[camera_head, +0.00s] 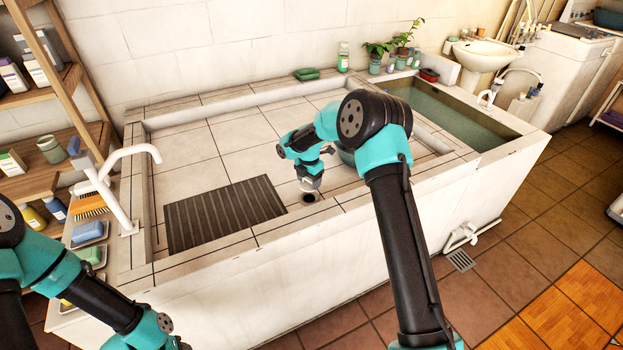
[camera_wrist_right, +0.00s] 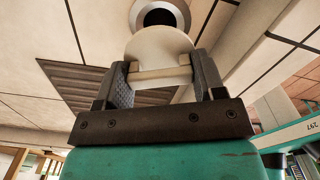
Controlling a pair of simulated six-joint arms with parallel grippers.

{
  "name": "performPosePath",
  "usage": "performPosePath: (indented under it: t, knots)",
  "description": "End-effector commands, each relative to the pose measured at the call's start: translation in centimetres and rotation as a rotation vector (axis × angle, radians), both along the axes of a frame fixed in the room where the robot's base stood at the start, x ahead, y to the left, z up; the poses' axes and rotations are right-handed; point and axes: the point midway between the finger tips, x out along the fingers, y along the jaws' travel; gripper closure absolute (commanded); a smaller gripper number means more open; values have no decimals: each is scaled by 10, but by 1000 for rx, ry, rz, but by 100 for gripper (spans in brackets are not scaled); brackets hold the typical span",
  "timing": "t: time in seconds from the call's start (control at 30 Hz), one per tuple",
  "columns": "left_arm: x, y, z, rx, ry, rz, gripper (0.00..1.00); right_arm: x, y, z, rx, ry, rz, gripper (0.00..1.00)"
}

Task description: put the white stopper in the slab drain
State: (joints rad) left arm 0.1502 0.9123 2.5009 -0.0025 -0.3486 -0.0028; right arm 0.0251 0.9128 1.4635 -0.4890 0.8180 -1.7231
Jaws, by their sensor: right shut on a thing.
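My right gripper (camera_head: 311,180) reaches down over the tiled slab (camera_head: 215,145). It is shut on the white stopper (camera_wrist_right: 160,48), which shows as a pale disc with a bar between the two fingers in the right wrist view. The slab drain (camera_head: 308,198) is a dark round hole just below and in front of the gripper. In the right wrist view the drain (camera_wrist_right: 160,14) has a pale ring and lies just beyond the stopper, which overlaps its near edge. The stopper appears held above the slab, apart from the hole. My left arm is at lower left, its fingers out of frame.
A dark ribbed mat (camera_head: 224,213) lies left of the drain. A white tap (camera_head: 122,185) stands at the slab's left end. A low rim surrounds the slab. A water-filled basin (camera_head: 455,115) is at the right. Plants and bottles line the back wall.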

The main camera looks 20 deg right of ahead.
Motion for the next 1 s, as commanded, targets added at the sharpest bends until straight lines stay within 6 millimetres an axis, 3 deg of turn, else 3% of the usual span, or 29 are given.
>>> performPosePath:
  t: [0.27,0.7,1.0]
  knots:
    - [0,0,0,0,0,0,56,0,-1,-8,0,1,-1,60]
    - [0,0,0,0,0,0,56,0,0,-46,0,1,-1,60]
    - [0,0,0,0,0,0,56,0,-1,-57,-1,0,-1,60]
